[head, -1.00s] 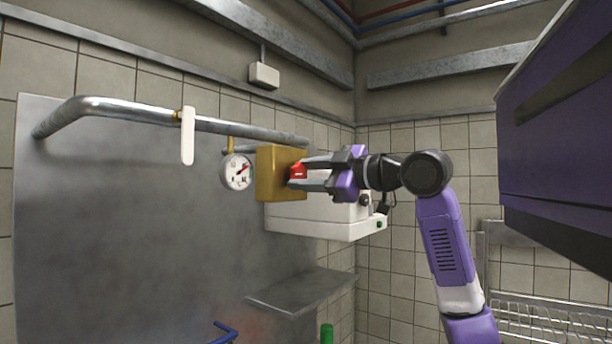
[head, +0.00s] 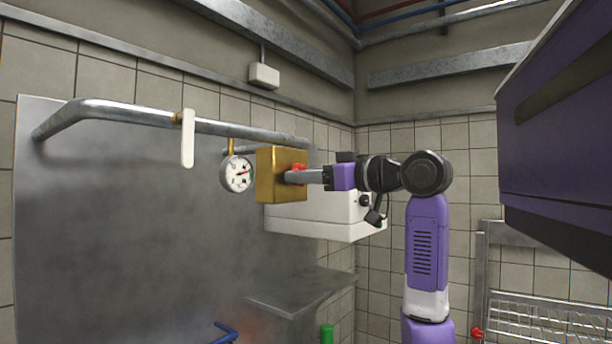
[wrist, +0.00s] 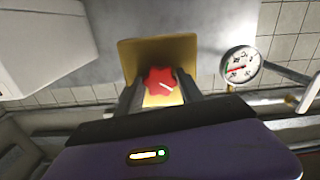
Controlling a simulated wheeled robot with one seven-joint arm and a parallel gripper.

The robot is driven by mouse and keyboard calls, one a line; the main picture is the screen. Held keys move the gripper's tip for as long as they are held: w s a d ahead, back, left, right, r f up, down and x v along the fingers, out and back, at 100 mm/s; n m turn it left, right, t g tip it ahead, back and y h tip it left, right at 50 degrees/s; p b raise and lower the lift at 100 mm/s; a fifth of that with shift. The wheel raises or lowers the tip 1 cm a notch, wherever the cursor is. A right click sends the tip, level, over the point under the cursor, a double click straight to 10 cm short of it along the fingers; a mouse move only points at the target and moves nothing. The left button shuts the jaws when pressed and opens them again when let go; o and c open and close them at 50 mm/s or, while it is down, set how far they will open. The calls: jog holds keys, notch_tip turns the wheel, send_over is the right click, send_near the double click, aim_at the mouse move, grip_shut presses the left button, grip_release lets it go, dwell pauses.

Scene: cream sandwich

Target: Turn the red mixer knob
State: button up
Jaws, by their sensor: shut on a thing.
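In the head view the box (head: 281,175) hangs by the pipe, and only a little of the red knob (head: 300,168) shows behind my fingers. My gripper (head: 298,177) is shut on the knob. The wrist is rolled, so one finger hides the other in the head view.
A round gauge (head: 237,174) with a red needle hangs left of the box. A steel pipe (head: 140,112) with a white lever (head: 188,138) runs above. A white unit (head: 320,215) sits behind, and a metal shelf (head: 300,290) is below.

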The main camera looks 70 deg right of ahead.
jog(key=shift+m, duration=0.3)
jog(key=o, duration=1.4)
jog(key=b+v, duration=0.2)
jog(key=v, duration=0.6)
jog(key=shift+b, duration=0.4)
jog(key=shift+w, duration=0.1)
